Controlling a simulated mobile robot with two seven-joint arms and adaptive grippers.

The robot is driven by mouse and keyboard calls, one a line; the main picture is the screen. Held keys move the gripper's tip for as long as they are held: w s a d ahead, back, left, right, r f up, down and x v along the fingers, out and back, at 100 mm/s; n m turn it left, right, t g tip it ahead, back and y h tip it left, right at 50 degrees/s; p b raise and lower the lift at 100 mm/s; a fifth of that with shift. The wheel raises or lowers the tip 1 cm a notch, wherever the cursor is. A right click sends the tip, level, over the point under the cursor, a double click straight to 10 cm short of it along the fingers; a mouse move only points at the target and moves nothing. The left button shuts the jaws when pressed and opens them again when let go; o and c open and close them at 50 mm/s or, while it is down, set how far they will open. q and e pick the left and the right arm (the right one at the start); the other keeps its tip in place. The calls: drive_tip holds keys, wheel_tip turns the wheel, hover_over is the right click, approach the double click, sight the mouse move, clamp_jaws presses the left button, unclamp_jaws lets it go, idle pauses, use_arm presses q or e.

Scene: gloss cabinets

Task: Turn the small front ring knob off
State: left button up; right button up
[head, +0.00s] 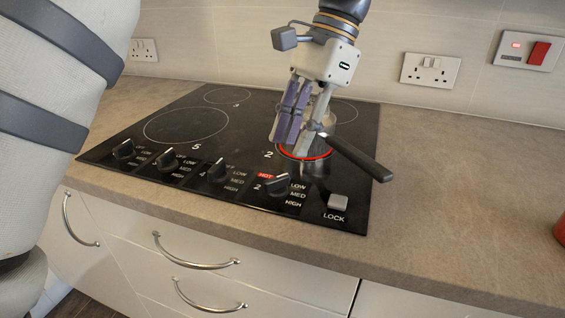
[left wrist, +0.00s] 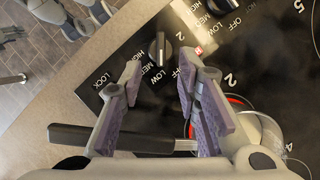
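The knob (head: 277,184) with a lit red HOT label is the right-most of the black knobs along the front of the hob (head: 225,192), its pointer turned toward the LOW side. It also shows in the left wrist view (left wrist: 160,50), just beyond my fingertips. The small front ring (head: 322,156), by the number 2, glows red; a pan with a dark handle (head: 357,156) stands at it, partly hidden by my gripper. My left gripper (head: 291,146) is open and empty, above the hob behind the knob and apart from it.
Several other black knobs, such as the one at far left (head: 124,149), line the hob's front. A LOCK button (head: 338,201) is right of the knob. The pan handle reaches out to the right. The worktop (head: 450,200) on the right is mostly clear.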

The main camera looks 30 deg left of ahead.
sight(279, 176)
use_arm(q)
drive_tip(key=x, duration=0.6)
drive_tip(key=shift+a+f+p, duration=0.1)
drive_tip(key=shift+f+p, duration=0.2)
clamp_jaws()
